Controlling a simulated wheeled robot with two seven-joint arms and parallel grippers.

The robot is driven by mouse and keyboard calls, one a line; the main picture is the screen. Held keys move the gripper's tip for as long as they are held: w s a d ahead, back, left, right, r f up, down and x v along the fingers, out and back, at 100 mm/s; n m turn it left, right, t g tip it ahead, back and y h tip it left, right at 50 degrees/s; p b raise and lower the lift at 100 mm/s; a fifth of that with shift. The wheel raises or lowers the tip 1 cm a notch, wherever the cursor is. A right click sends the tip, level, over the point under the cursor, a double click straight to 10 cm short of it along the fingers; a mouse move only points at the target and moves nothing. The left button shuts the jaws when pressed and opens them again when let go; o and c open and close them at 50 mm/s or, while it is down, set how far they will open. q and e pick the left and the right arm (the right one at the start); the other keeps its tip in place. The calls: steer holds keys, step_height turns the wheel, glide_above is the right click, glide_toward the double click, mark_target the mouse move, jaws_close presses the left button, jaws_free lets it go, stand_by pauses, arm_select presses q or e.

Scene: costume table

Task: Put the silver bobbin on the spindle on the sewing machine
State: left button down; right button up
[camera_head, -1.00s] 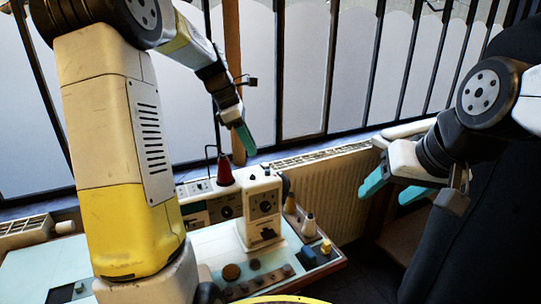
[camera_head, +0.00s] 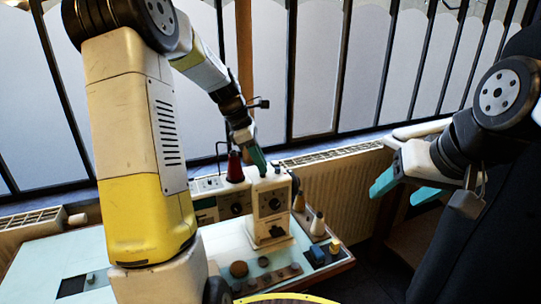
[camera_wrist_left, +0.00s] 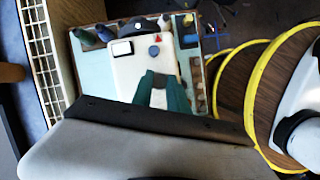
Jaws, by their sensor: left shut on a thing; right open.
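The white sewing machine (camera_head: 268,208) stands on the pale blue table; its top also shows in the left wrist view (camera_wrist_left: 128,66). My left gripper (camera_head: 262,172) points down, its green fingertips at or just above the machine's top; contact cannot be told. In the left wrist view my left gripper (camera_wrist_left: 162,80) has its fingers close together over that top. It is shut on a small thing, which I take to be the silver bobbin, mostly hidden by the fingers. The spindle cannot be made out. My right gripper (camera_head: 393,194) is open and empty, well right of the machine.
A red thread cone (camera_head: 235,167) stands behind the machine, left of my left fingers. Thread cones (camera_head: 318,224), a blue item (camera_head: 317,254) and a yellow item (camera_head: 335,246) are on the table's right side. A radiator (camera_head: 340,185) runs along the wall behind.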

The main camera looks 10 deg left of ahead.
arm_select(q)
steer(key=shift+f, duration=0.25)
stand_by(0.6)
steer(key=c, duration=1.2)
jaws_free()
steer(key=shift+r, duration=0.1)
steer(key=v, duration=0.7)
steer(key=shift+r, duration=0.25)
steer(key=shift+a, duration=0.15)
